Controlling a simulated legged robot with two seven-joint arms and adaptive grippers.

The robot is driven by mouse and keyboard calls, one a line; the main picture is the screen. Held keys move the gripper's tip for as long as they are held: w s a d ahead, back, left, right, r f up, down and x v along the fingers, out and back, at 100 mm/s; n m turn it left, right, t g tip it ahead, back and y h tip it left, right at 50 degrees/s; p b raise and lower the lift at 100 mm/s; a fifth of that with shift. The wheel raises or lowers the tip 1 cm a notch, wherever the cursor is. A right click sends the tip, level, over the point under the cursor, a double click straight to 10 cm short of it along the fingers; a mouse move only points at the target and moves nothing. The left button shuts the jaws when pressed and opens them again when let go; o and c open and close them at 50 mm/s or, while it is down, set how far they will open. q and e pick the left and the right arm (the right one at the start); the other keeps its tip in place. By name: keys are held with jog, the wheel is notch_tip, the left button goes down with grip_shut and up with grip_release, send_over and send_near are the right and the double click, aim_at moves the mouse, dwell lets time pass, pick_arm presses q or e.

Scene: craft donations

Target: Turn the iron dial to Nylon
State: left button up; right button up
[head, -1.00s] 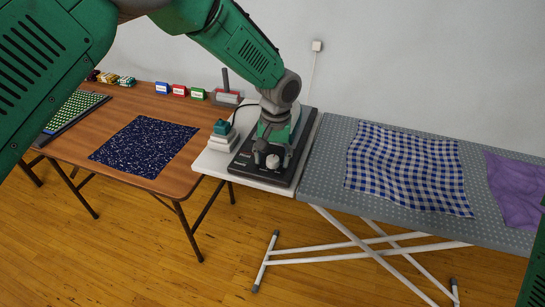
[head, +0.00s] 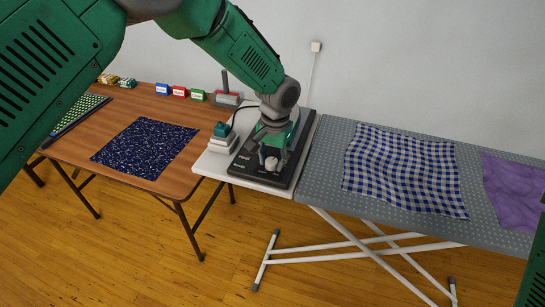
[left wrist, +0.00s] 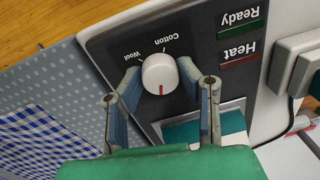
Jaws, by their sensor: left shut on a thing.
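The white iron dial (left wrist: 160,73) sits on a dark control panel (left wrist: 215,20). In the left wrist view its red mark points toward the bottom of the picture. The labels "Cotton" and "Wool" show at its upper edge and left; no Nylon label is visible, and part of the panel is hidden by my fingers. My left gripper (left wrist: 158,71) has one finger on each side of the dial and is shut on it. In the head view the left gripper (head: 271,160) reaches down over the panel. My right gripper is not in view.
The ironing board (head: 325,165) with a blue checked cloth (head: 400,172) and purple cloth (head: 515,190) is to the right. The wooden table (head: 70,145) with a speckled navy cloth (head: 145,147) is to the left. A white-and-teal iron (head: 221,140) stands beside the panel.

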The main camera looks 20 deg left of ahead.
aim_at(273, 162)
pick_arm(q)
jog(key=m+p, duration=0.1)
jog(key=m, duration=0.4)
jog(key=shift+r+m+p, duration=0.1)
jog(key=shift+m+p, duration=0.2)
jog(key=shift+p, duration=0.1)
jog(key=shift+m+t+p, duration=0.3)
jog(key=shift+m+p, duration=0.2)
jog(key=shift+m, duration=1.7)
jog(key=shift+w, duration=0.1)
jog(key=o, duration=1.1)
jog(key=shift+o, duration=0.2)
jog(key=shift+r, duration=0.1)
notch_tip(273, 162, up, 12)
jog(key=shift+s+d+f, duration=0.2)
jog(key=shift+s+f, duration=0.05)
jog(key=shift+s, duration=0.1)
